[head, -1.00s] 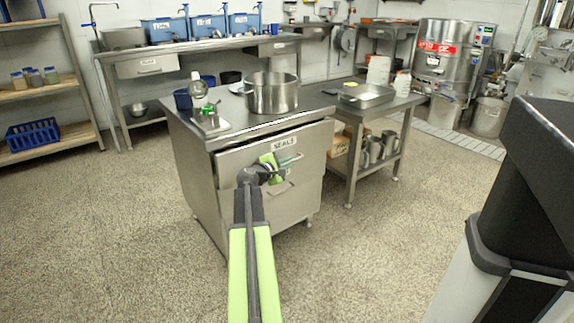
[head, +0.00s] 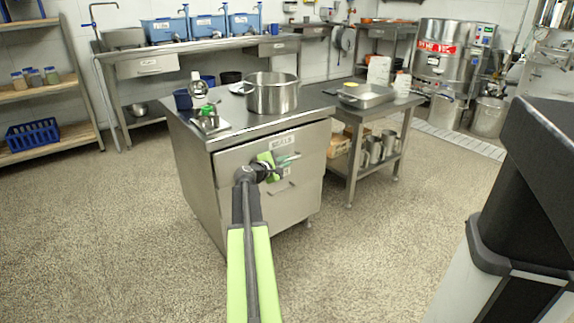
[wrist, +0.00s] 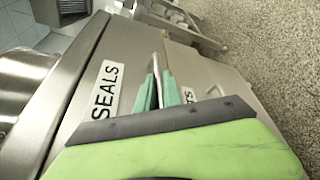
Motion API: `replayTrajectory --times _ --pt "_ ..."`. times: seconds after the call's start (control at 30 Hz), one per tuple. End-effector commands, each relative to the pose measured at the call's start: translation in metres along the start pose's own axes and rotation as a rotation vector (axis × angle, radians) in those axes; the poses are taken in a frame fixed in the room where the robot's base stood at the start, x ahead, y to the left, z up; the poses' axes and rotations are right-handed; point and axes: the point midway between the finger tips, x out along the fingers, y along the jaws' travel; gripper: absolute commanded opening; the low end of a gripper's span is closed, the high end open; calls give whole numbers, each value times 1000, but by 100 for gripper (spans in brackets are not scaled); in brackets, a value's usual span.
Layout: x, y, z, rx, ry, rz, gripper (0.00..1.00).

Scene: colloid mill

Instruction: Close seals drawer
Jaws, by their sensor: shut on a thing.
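The seals drawer (head: 232,163) is the upper metal drawer of the steel cabinet under the worktop. In the head view its front looks about flush with the cabinet; I cannot tell whether a small gap is left. In the wrist view its SEALS label (wrist: 107,88) lies left of the fingers. My gripper (head: 282,161) is at the drawer front, shut on the bar handle (wrist: 158,82), with its green fingertips (wrist: 160,91) on either side of the bar. In the head view my gripper partly covers the label and handle.
A lower drawer (head: 255,203) sits below. A large pot (head: 272,97), a blue mug (head: 183,100) and a small tray stand on the worktop (head: 232,137). A side table (head: 350,115) with a metal pan adjoins at right. The floor in front is clear.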

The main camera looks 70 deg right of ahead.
Motion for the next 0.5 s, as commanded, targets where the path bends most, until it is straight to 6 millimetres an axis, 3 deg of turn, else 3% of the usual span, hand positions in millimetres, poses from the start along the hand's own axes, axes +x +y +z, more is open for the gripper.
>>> replayTrajectory --times 0.13,0.4,0.43,0.5 --pt "9 15 -20 0 2 2 0" --pt "8 18 -22 0 5 6 0" --pt "8 18 -23 0 5 6 14" --pt "8 18 -23 0 5 6 20"
